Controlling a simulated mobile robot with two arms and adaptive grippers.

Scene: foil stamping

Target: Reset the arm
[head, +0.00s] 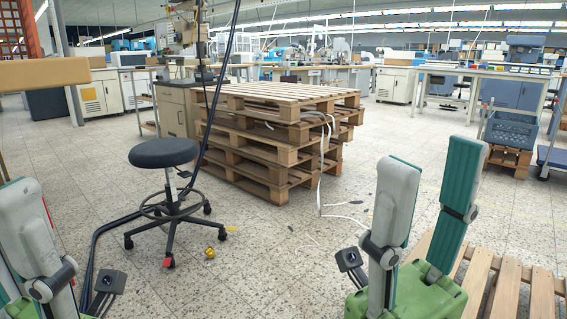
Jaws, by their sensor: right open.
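My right gripper (433,162) stands upright at the lower right. Its two grey and green fingers are spread apart with nothing between them. My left gripper (28,222) shows at the lower left edge. One of its grey fingers points up, and the rest is cut off by the frame, so its opening cannot be judged. Neither gripper visibly touches anything.
A stack of wooden pallets (262,150) stands ahead, with loose white straps beside it. A black stool (164,153) is left of it. A pallet (508,290) lies at the lower right, and a blue crate (511,131) stands behind. Tiled floor (300,260) is open between.

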